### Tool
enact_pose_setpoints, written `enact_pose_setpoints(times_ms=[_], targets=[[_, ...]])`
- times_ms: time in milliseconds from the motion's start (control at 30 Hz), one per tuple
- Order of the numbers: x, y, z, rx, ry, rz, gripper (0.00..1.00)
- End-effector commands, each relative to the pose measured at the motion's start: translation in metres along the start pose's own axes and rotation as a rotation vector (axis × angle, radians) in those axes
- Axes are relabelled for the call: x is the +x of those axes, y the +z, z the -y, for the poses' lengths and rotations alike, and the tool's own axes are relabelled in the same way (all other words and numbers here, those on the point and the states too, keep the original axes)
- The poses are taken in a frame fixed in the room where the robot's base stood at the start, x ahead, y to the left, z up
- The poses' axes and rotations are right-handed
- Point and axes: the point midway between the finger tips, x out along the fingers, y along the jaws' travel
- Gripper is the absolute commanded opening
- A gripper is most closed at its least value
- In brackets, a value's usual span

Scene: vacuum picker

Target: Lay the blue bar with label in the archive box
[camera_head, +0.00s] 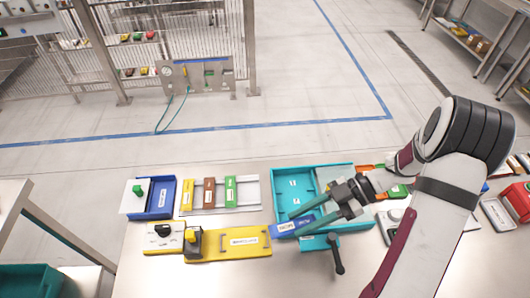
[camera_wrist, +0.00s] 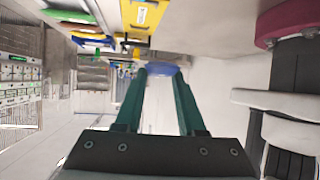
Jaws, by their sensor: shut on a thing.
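The blue bar with label (camera_head: 290,226) is held at the tips of my gripper (camera_head: 303,219), its white label facing up. My gripper is shut on it, and one finger covers part of the bar. In the wrist view the blue bar (camera_wrist: 128,69) shows between the fingertips (camera_wrist: 159,72). The teal box (camera_head: 276,184), which looks like the archive box, has compartments with small white labels. The bar appears over its front left part; I cannot tell whether it touches. My arm and fingers hide the box's right part.
A yellow labelled plate (camera_head: 262,249) with a handle lies left of the bar. A rack (camera_head: 244,205) with yellow, brown and green labelled bars stands behind it. A blue tray (camera_head: 161,208) is further left.

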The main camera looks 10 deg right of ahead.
Motion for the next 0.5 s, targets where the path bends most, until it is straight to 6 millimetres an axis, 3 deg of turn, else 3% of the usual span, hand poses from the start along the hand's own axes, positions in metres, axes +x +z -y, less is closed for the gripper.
enact_pose_setpoints(times_ms=[167,300,500], targets=[[-0.019,-0.022,-0.038,0.095,0.187,0.003,0.00],[-0.049,-0.068,-0.083,0.259,0.495,0.003,0.00],[-0.093,-0.149,-0.120,0.477,0.905,-0.002,0.00]])
